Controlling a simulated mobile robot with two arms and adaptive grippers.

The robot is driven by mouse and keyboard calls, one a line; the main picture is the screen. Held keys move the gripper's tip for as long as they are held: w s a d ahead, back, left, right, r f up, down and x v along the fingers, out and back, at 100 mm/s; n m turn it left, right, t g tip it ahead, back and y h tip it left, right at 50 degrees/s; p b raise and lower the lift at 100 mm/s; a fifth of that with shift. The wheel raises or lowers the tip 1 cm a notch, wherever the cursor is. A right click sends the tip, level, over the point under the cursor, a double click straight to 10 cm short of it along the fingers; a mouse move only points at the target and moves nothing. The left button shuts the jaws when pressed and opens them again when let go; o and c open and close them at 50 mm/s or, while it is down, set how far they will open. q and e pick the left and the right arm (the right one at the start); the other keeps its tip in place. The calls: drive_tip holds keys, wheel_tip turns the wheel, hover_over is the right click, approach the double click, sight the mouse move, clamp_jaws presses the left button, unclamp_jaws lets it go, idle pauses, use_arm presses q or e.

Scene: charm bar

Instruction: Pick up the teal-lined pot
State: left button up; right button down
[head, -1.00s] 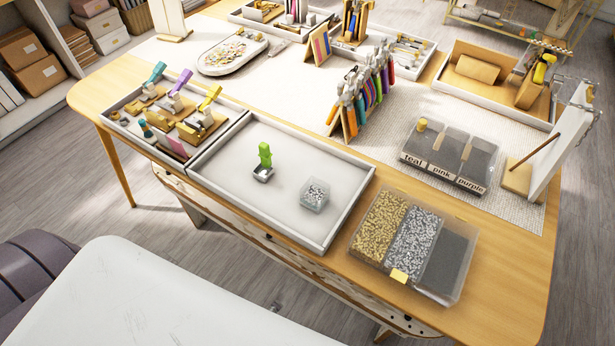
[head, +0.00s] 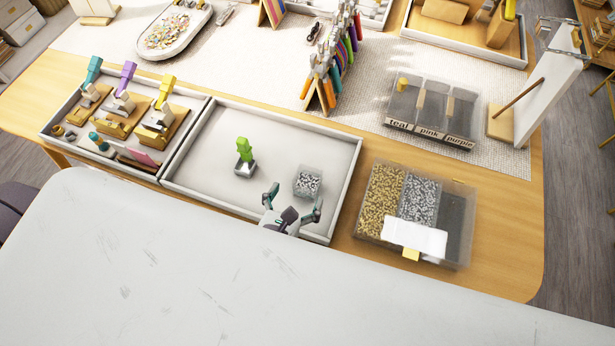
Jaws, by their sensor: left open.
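No teal lining can be made out on any pot at this size. My left gripper (head: 294,198) is open and empty over the tray's front edge, just below the clear pot in the picture. Its fingers point up the picture and are apart from both pots. My right gripper is not seen.
A box of gold and silver bits (head: 380,202) stands right of the tray, with a white shape over its front. The left tray holds presses with teal, purple (head: 128,74) and yellow handles. A labelled three-part box (head: 432,112) and pliers rack (head: 330,80) stand behind.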

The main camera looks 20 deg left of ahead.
sight(311, 171)
use_arm(q)
drive_tip(key=x, duration=0.4)
drive_tip(key=shift+w, duration=0.15)
drive_tip(key=shift+w+f, duration=0.2)
drive_tip(key=shift+w, duration=0.1)
drive_tip(key=shift+p+x, duration=0.5)
drive_tip(key=shift+x, duration=0.3)
drive_tip(key=x, duration=0.3)
drive_tip(key=shift+d+f, duration=0.15)
drive_tip(key=shift+f, duration=0.05)
drive_tip(key=shift+w+f, duration=0.1)
drive_tip(key=shift+w, duration=0.05)
drive_tip(key=shift+c, duration=1.3)
drive_tip(key=c, duration=0.9)
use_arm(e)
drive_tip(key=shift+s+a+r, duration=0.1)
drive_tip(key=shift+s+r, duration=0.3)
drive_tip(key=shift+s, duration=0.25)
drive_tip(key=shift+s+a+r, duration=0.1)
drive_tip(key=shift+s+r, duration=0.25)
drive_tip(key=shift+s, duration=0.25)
